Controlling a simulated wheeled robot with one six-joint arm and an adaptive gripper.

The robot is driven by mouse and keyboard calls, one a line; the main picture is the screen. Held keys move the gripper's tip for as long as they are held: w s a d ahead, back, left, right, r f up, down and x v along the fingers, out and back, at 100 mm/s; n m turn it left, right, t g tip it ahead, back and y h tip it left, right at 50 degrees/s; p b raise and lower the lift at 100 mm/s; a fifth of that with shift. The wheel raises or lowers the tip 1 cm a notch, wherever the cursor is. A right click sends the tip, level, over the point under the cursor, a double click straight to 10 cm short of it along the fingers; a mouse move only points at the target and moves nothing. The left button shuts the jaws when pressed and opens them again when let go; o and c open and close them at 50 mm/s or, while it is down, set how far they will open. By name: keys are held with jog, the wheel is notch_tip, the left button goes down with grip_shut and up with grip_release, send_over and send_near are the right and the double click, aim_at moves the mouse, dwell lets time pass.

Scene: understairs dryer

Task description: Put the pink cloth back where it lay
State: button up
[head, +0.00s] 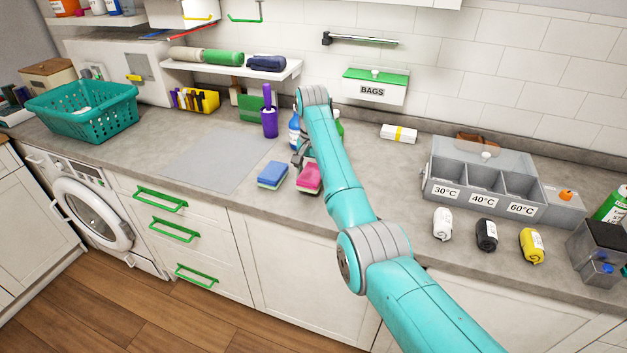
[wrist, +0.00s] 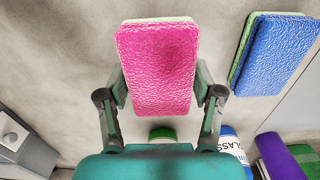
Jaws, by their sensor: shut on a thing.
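The pink cloth (head: 309,178) looks like a thick, sponge-like block with a pale underside. It is at the worktop's front edge area, just right of a similar blue block (head: 272,175) with a green underside. In the wrist view the pink cloth (wrist: 158,62) lies between the two fingers of my gripper (wrist: 160,88), which is shut on its sides. It looks larger than the blue block (wrist: 275,55) there. I cannot tell whether its underside touches the worktop. My gripper (head: 301,160) is partly hidden by my arm in the head view.
A grey mat (head: 205,158) lies left of the blocks. Behind are a purple holder (head: 269,122) and a blue bottle (head: 294,131), partly hidden by my arm. A grey sorting box (head: 470,187) stands right, with several rolls before it.

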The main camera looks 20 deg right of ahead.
jog(key=shift+d+f, duration=0.1)
jog(key=shift+f, duration=1.1)
jog(key=shift+f, duration=0.1)
jog(key=o, duration=1.1)
